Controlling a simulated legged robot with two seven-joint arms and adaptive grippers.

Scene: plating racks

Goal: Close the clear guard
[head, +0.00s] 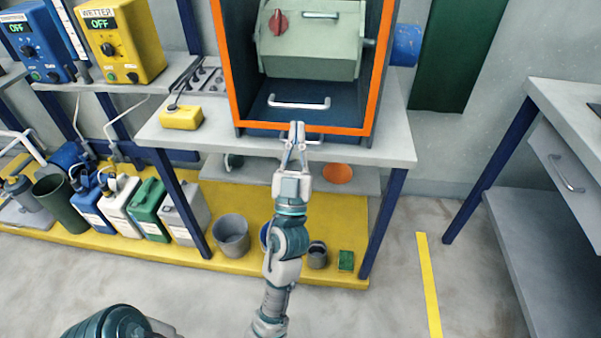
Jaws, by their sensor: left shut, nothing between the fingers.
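The clear guard is a see-through pane in an orange frame (241,86) on the front of a dark cabinet. Its lower orange bar lies close above the bench top; I cannot tell from here whether it is fully closed. A light bar handle (298,104) shows just above that bar, inside the frame's outline. My left gripper (297,125) is shut and empty, pointing up in front of the lower bar. Its tips show just below the handle; I cannot tell if they touch the guard. A second metal bar behind my fingers is partly hidden. My right gripper is out of view.
A green machine with a red knob (278,22) is inside the cabinet. A yellow box (181,117) lies on the bench (388,146), left of the cabinet. Jugs and buckets stand on the yellow shelf below. A counter with a drawer (566,172) stands at right, beyond open floor.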

